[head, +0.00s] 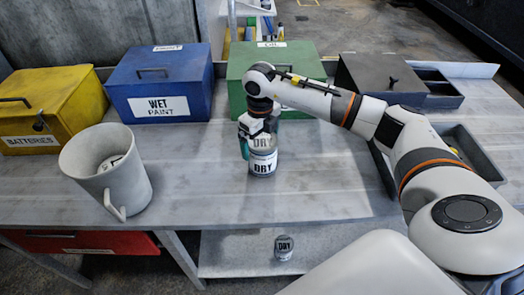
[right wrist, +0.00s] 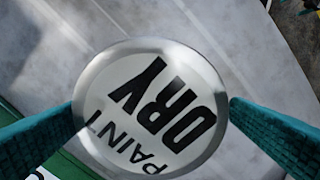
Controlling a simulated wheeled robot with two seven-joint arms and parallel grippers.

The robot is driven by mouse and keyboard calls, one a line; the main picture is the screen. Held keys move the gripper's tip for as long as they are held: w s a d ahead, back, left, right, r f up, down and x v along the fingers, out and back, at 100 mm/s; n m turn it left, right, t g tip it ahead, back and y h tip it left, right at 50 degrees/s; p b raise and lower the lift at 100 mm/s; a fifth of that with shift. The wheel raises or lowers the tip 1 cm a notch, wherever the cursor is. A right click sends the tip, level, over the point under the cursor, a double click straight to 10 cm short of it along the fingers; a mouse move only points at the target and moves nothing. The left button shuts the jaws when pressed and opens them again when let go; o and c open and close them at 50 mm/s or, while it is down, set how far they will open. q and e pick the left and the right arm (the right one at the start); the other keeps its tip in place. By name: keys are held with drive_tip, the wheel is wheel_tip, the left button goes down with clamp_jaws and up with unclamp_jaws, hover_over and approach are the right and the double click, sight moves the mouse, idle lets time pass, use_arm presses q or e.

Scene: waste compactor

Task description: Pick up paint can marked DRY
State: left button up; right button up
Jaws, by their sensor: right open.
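A paint can marked DRY (head: 263,164) stands upright on the workbench in the middle of the head view. Its lid (right wrist: 150,112), printed PAINT DRY, faces up in the right wrist view. My right gripper (head: 258,137) is over this can from above, open, with its teal fingers on either side of the lid. Whether a finger touches the can I cannot tell. A second can marked DRY (head: 284,247) stands on the lower shelf below the bench edge. My left gripper is not in view.
Behind stand a yellow BATTERIES box (head: 45,105), a blue WET PAINT box (head: 160,82) and a green box (head: 300,62). A large grey mug-shaped bucket (head: 135,185) with something inside stands left. An open grey tray (head: 480,155) lies right. The bench between bucket and can is clear.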

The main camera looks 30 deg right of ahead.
drive_tip(key=f, duration=0.1)
drive_tip(key=f+p, duration=0.1)
drive_tip(key=f, duration=0.1)
drive_tip(key=shift+s+d+f, duration=0.2)
drive_tip(key=shift+d+f, duration=0.1)
drive_tip(key=shift+f+p, duration=0.3)
drive_tip(key=shift+f, duration=0.05)
drive_tip(key=shift+w+f, duration=0.1)
drive_tip(key=shift+f, duration=0.1)
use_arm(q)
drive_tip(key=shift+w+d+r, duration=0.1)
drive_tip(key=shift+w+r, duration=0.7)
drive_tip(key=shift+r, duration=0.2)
use_arm(e)
drive_tip(key=c, duration=1.3)
